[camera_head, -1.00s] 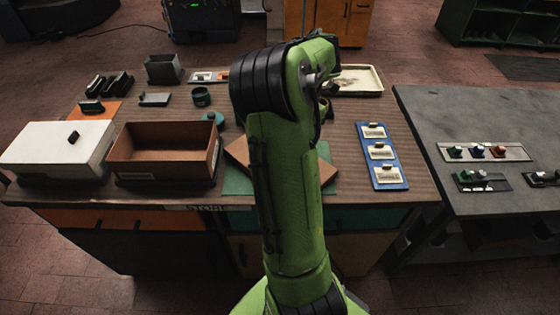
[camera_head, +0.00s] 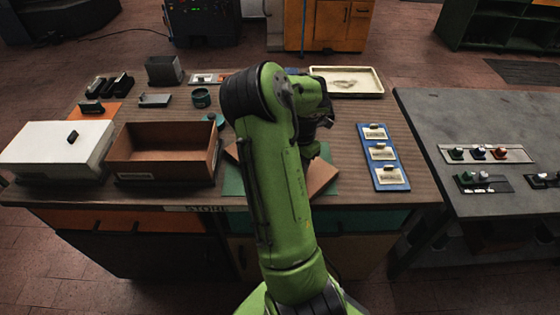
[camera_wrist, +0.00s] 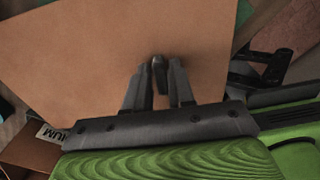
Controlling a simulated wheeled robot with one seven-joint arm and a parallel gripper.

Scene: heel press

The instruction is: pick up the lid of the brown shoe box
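The brown lid (camera_head: 322,176) lies flat on a green mat (camera_head: 232,182), mostly hidden behind my arm in the head view. It fills much of the wrist view (camera_wrist: 80,60), with a small dark knob (camera_wrist: 159,72) on top. My gripper (camera_wrist: 160,80) is over the lid, its two fingers on either side of the knob; narrow gaps seem to show beside the knob, so the fingers look open. My arm hides the gripper's fingertips in the head view. The open brown shoe box (camera_head: 165,168) stands left of the lid, empty.
A white lidded box (camera_head: 50,145) stands at the far left. A blue board with cards (camera_head: 383,157) lies right of my arm, and a cream tray (camera_head: 346,81) is behind it. A grey side table (camera_head: 470,115) is at the right.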

